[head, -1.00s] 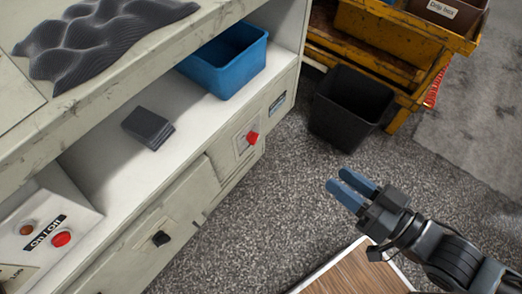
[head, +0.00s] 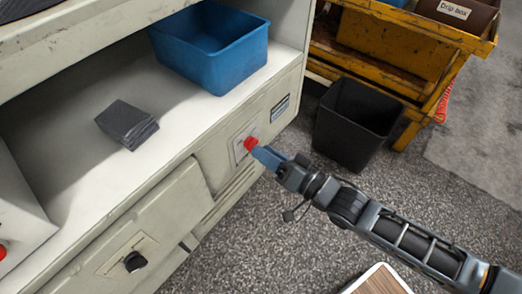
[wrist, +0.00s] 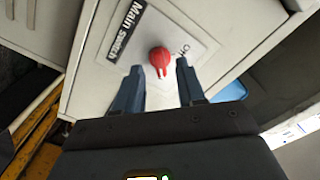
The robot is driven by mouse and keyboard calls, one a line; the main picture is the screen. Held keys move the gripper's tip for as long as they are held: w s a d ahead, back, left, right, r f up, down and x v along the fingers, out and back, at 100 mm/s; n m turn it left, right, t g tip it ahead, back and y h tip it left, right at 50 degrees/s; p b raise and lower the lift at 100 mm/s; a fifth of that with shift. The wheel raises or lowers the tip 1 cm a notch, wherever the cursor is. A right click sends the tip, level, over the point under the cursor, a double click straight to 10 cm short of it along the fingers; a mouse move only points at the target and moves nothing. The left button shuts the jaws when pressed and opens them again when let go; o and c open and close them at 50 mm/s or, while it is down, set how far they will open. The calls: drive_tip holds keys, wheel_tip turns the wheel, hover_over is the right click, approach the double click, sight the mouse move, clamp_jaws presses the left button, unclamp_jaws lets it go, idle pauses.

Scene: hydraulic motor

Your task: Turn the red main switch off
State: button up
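The red main switch (head: 250,143) is a knob on a pale plate on the front of the grey cabinet. In the wrist view the red knob (wrist: 160,58) sits on the plate labelled "Main Switch" (wrist: 128,28). My gripper (head: 266,155) is right in front of the switch. In the wrist view my gripper (wrist: 160,80) is open, with one blue finger on each side below the knob and a visible gap to each. Its fingertips reach about the knob's lower end. I cannot tell how deep they are over the knob.
A blue bin (head: 210,50) and a dark stack of pads (head: 127,125) rest on the cabinet shelf. A black knob (head: 134,261) is on the front at lower left. A black waste bin (head: 352,125) stands beside a yellow rack (head: 405,62). Floor between is clear.

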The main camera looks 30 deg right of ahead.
sight(252, 144)
drive_tip(key=shift+x, duration=1.05)
clamp_jaws()
